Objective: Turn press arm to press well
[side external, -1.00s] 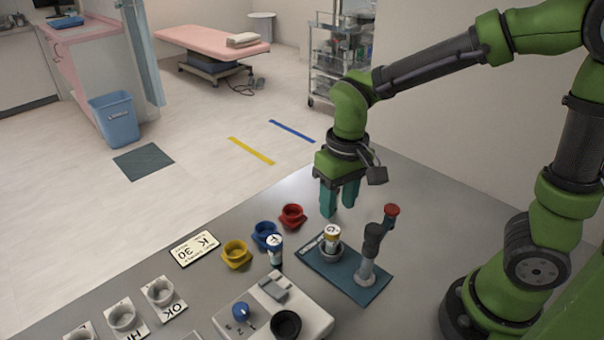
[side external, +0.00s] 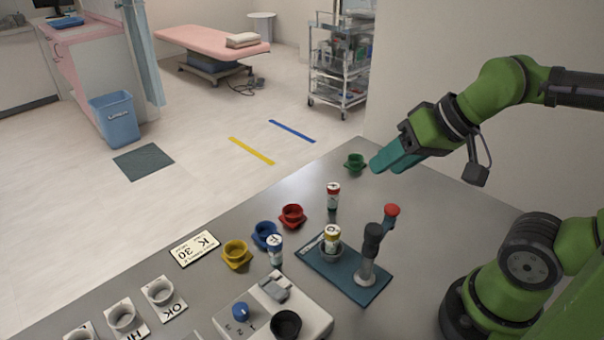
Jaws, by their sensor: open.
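The press stands on a teal base plate (side external: 337,276) on the grey table. Its press arm (side external: 381,232) is dark with a red knob (side external: 391,210) and sits atop a grey post (side external: 367,269). The press well (side external: 331,254) is a grey cup on the left of the plate and holds a vial with a yellow band (side external: 332,238). The arm is beside the well, not over it. My gripper (side external: 384,165) is open and empty, tilted and raised behind the press, apart from it. Its fingers point left and down.
A vial with a red band (side external: 333,196) stands behind the press. Red (side external: 292,215), blue (side external: 265,234), yellow (side external: 236,254) and green (side external: 355,162) cups line the table. A blue-banded vial (side external: 275,248) stands near a device with a blue dial (side external: 240,311).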

